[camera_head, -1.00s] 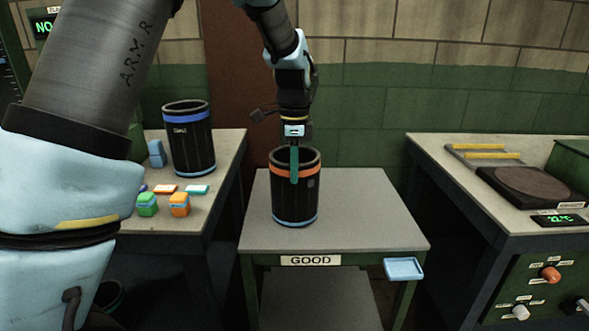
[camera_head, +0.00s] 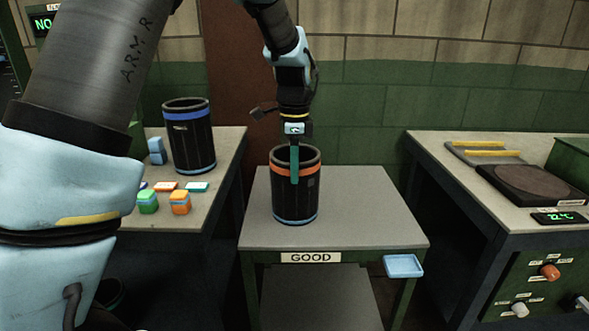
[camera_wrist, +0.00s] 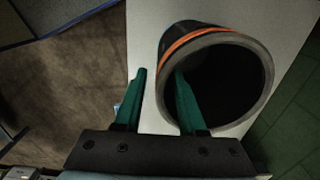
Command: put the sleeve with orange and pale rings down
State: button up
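The sleeve (camera_head: 295,200) is a black cylinder with an orange ring near its top and a pale blue ring at its base. It stands upright on the table marked GOOD. In the wrist view the sleeve (camera_wrist: 212,38) shows its dark open mouth. My gripper (camera_head: 295,165) is over the near side of its rim, pointing down. In the wrist view my gripper (camera_wrist: 160,85) has its two green fingers apart, one over the mouth and one outside. A gap shows between the outer finger and the wall. The inner finger is hidden in the head view.
The GOOD table (camera_head: 375,225) is otherwise clear on top, with a blue tray (camera_head: 403,265) at its front right corner. A blue-ringed sleeve (camera_head: 190,145) and several small coloured blocks stand on the left bench. The right bench holds a round dark plate (camera_head: 535,183).

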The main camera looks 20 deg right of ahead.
notch_tip(320, 180, up, 12)
jog(key=b, duration=0.1)
jog(key=w+a+f+n, duration=0.1)
jog(key=a+f+n, duration=0.4)
jog(key=a, duration=0.5)
jog(key=w+a+f+n, duration=0.25)
jog(key=a+n, duration=0.35)
jog(key=a, duration=0.4)
jog(key=s+a+f+n, duration=0.4)
jog(key=a+n, duration=0.1)
jog(key=a, duration=0.2)
jog(key=s+a+f+n+t, duration=0.1)
jog(key=s+a+f+n, duration=0.2)
jog(key=s+a+n, duration=0.2)
jog(key=a, duration=0.3)
jog(key=shift+f+n+t, duration=0.3)
jog(key=shift+f+n, duration=0.05)
jog(key=shift+n, duration=0.05)
